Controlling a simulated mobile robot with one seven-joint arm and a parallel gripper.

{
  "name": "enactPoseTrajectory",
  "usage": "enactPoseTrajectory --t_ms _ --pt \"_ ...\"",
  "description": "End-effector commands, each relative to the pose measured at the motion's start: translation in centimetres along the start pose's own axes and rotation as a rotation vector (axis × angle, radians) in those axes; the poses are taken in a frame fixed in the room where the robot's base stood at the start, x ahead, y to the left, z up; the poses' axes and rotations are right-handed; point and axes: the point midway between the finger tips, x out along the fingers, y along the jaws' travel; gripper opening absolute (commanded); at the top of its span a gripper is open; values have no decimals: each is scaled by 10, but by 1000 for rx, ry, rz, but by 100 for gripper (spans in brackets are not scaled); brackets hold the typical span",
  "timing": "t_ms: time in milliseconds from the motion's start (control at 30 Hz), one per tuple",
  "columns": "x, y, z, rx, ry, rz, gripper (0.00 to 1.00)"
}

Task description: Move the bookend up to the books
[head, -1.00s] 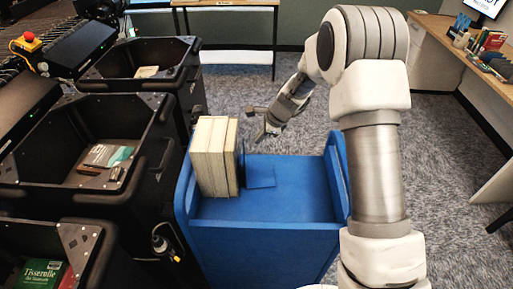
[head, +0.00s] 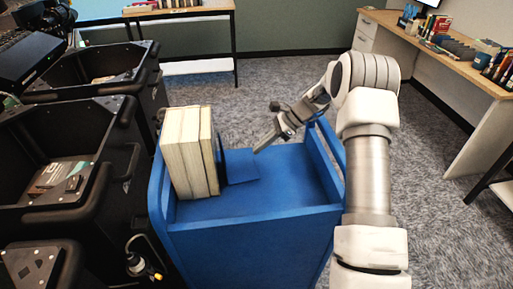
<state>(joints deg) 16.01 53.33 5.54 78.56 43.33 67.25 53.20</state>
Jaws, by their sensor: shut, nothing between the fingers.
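A row of thick cream books (head: 188,152) stands upright at the left end of the blue cart top. The blue bookend (head: 241,167) is at their right side. Its dark upright plate stands close against the last book, and its flat base lies to the right on the cart. Whether the plate touches the book cannot be told from this angle. My gripper (head: 259,148) is shut and empty, above the cart to the right of the bookend's upright and apart from it.
The blue cart (head: 250,236) has raised side walls, and its top is clear right of the bookend. Black bins (head: 60,190) stand close on the left. A wooden desk (head: 440,45) with books is at the right, and a table (head: 180,14) is at the back.

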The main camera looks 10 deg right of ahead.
Motion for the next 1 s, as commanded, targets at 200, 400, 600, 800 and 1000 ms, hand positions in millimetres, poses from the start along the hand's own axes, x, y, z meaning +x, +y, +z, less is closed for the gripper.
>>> enactPoseTrajectory --t_ms 200,400,600,800,1000 --pt "52 1 -1 1 0 4 0" --pt "81 0 13 -2 0 1 0" --pt "94 0 26 0 0 0 0" --pt "97 0 29 1 1 -1 0" --pt "96 0 29 1 0 0 0"
